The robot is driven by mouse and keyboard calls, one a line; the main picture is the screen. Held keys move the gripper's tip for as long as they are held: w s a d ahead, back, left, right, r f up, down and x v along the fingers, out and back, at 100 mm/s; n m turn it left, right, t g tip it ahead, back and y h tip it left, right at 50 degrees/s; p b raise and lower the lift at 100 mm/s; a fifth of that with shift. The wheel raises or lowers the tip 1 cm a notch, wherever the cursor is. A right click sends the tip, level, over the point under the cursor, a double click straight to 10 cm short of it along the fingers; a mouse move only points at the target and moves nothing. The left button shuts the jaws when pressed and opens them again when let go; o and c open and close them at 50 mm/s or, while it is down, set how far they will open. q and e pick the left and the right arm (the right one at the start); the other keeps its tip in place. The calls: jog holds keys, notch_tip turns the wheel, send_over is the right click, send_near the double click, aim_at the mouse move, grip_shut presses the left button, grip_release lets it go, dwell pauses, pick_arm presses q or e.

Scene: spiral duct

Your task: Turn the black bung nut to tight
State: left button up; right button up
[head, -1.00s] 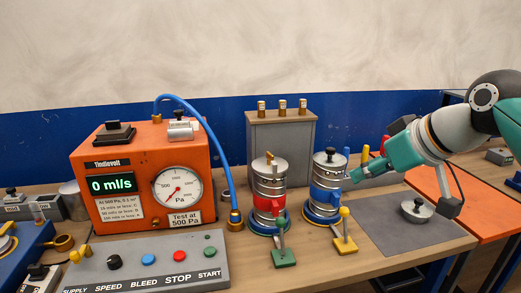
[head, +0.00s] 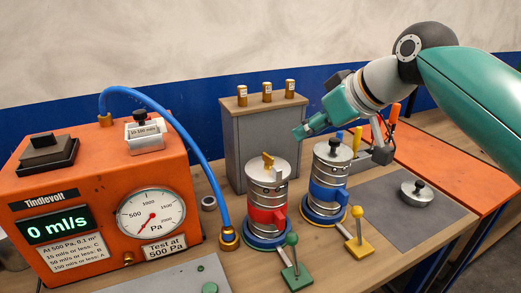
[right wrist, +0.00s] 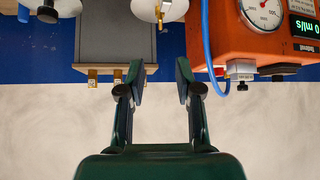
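The black bung nut (head: 334,146) sits on the silver lid of the blue-banded duct piece (head: 326,190), which stands upright on the bench. My right gripper (head: 306,128) is just left of the nut and higher, apart from it. In the right wrist view, the fingers of this gripper (right wrist: 160,78) are spread with nothing between them. That view is upside down; a black knob, likely the nut (right wrist: 47,13), shows at its top left. How tight the nut is cannot be told. My left gripper is not in view.
A red-banded duct piece (head: 267,202) with a brass top nut stands left of the blue one. A grey cabinet (head: 262,138) is behind. The orange tester (head: 88,200) and its blue hose (head: 196,150) are left. A loose lid (head: 417,194) lies on the grey mat (head: 390,218).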

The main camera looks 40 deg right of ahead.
aim_at(268, 156)
jog(key=p+x, duration=0.1)
jog(key=x, duration=1.5)
jog(key=shift+w+f, duration=0.15)
jog(key=shift+w, duration=0.05)
grip_shut()
jog(key=shift+a, duration=0.1)
